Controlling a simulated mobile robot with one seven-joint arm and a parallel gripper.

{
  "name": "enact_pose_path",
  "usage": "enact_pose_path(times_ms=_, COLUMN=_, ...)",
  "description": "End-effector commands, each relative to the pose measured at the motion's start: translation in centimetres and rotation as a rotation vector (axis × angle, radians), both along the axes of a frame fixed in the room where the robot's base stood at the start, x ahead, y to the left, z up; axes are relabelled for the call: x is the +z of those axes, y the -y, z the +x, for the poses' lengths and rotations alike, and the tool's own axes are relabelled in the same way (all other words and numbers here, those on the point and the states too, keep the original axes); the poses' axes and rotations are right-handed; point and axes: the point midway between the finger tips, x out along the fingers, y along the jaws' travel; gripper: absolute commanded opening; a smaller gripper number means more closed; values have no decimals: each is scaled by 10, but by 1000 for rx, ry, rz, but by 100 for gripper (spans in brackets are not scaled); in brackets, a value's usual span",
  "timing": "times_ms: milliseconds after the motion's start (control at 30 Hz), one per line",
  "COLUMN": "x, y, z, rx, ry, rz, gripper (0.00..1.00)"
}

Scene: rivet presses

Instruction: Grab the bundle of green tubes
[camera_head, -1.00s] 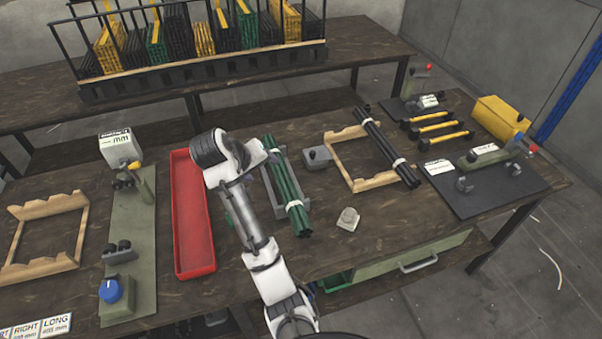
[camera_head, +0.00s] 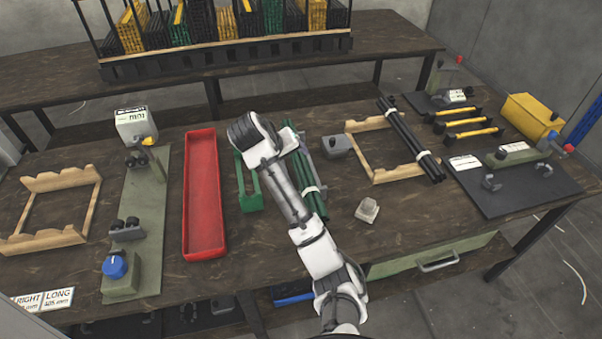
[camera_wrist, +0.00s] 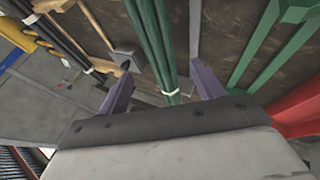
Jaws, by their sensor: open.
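A green holder (camera_head: 249,200) and a red tray (camera_head: 204,222) are left of the bundle. A grey block (camera_head: 337,147), a wooden frame (camera_head: 352,155) bearing black tubes (camera_head: 410,140), and a small pale block (camera_head: 367,210) are to its right. Bare bench lies in front.

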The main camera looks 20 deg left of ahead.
Motion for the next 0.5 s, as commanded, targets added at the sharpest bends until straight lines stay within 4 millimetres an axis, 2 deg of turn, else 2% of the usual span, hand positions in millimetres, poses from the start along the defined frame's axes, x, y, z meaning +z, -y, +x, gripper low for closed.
enact_pose_path(times_ms=33, x=-10, y=1, z=4, rx=-1, ry=1, rz=0, gripper=67)
enact_pose_path(times_ms=367, x=-18, y=5, z=14, rx=-2, ry=-2, rz=-1, gripper=67)
enact_pose_path(times_ms=500, x=-34, y=10, z=25, rx=-3, ry=-5, rz=-2, gripper=67)
